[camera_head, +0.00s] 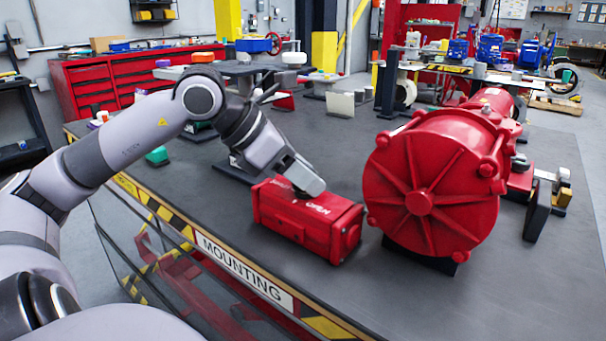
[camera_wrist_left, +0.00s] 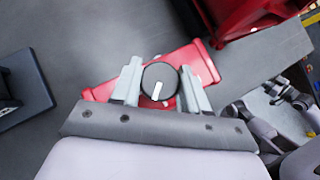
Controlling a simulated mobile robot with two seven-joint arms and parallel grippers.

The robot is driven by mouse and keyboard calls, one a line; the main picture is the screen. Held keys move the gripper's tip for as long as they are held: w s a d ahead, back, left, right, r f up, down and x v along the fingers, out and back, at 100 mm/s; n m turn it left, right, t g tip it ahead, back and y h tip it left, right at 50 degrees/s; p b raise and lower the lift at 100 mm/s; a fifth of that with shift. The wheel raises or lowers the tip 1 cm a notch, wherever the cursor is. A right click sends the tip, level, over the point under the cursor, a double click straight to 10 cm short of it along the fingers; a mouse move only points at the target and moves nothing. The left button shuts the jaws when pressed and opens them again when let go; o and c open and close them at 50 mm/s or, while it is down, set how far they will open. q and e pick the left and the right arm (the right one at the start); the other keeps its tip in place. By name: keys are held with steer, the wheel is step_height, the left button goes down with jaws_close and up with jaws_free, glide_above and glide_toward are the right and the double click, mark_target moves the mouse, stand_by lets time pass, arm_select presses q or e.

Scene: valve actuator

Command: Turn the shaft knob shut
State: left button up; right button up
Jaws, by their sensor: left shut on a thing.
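The shaft knob (camera_wrist_left: 160,82) is a round black disc with a white pointer mark, on top of a red box-shaped actuator (camera_wrist_left: 110,90). In the left wrist view the pointer runs almost upright, leaning slightly right. In the head view the red actuator (camera_head: 300,228) lies on the grey bench with the word OPEN on its top, and my gripper hides the knob. My left gripper (camera_head: 308,186) reaches down onto the actuator's top. In the left wrist view its two fingers (camera_wrist_left: 160,72) are on either side of the knob, shut on it.
A large red round-faced actuator (camera_head: 432,190) stands close to the right of the small one. The bench (camera_head: 215,215) has a striped front edge with a MOUNTING label (camera_head: 243,270). Bare bench top lies to the left and front right. A white plate (camera_head: 340,104) stands farther back.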

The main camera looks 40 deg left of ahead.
arm_select(q)
steer(key=shift+w+r+m+g+h, duration=0.1)
steer(key=shift+r+m+g+h, duration=0.1)
steer(key=shift+m+g+h, duration=0.5)
steer(key=m+h+p, duration=0.1)
steer(key=m+p, duration=0.1)
steer(key=m+g+p, duration=0.1)
steer(key=m+p, duration=0.1)
steer(key=shift+r+h, duration=0.2)
steer(key=shift+h, duration=0.2)
steer(key=m+g+p, duration=0.1)
steer(key=m+p, duration=0.1)
steer(key=shift+g+h+p, duration=0.4)
steer(key=shift+f, duration=0.1)
steer(key=shift+f+m+g+p, duration=0.1)
steer(key=shift+m+g+p, duration=0.3)
steer(key=shift+m+p, duration=0.2)
arm_select(e)
steer(key=r, duration=0.1)
steer(key=d+r, duration=0.1)
steer(key=r, duration=0.3)
steer(key=shift+s+d+r, duration=0.15)
steer(key=shift+s, duration=0.2)
arm_select(q)
steer(key=shift+f, duration=0.15)
arm_select(e)
steer(key=shift+r, duration=0.2)
arm_select(q)
steer(key=o, duration=1)
